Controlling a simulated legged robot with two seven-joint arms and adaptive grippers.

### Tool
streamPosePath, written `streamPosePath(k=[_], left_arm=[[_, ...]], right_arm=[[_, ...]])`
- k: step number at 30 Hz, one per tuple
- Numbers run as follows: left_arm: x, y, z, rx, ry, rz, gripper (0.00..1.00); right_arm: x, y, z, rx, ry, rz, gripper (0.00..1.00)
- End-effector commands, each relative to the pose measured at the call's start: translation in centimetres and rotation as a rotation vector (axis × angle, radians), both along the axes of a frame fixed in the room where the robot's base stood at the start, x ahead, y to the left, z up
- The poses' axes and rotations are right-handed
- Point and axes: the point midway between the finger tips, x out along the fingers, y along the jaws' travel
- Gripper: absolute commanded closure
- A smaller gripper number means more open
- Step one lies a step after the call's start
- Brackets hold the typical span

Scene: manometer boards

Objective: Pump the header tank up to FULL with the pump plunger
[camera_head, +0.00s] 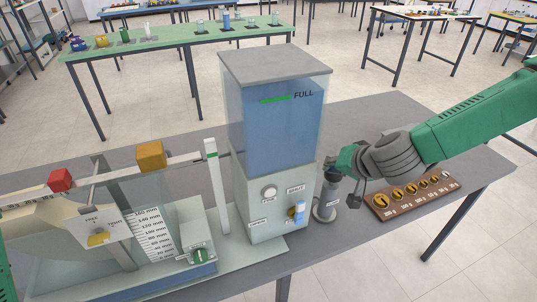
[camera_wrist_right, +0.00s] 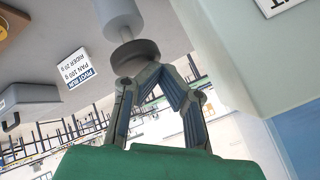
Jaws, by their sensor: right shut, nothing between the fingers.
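The header tank (camera_head: 272,140) stands upright on a pale cabinet at the table's centre, holding blue liquid. Its green FULL mark (camera_head: 275,99) is near the top; the liquid looks close to that mark, but I cannot tell the exact level. The pump plunger (camera_head: 325,202) stands right of the cabinet. My right gripper (camera_head: 333,174) is shut and empty, at the plunger's top. In the right wrist view, its closed fingertips (camera_wrist_right: 161,72) are at the plunger's dark round knob (camera_wrist_right: 135,57) and seem to touch it. My left gripper is out of view.
A wooden tray of brass weights (camera_head: 412,194) lies right of the plunger, under my right arm. A balance beam with an orange block (camera_head: 151,155) and a red block (camera_head: 60,179) stands left of the tank.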

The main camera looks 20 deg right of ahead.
Motion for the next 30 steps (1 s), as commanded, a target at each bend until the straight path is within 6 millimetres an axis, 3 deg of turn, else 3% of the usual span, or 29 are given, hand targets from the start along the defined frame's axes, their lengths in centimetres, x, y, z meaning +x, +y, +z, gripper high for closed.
streamPosePath(k=[30], left_arm=[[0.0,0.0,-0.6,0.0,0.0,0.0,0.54]], right_arm=[[-0.1,-0.1,-1.1,0.001,0.004,-0.001,1.0]])
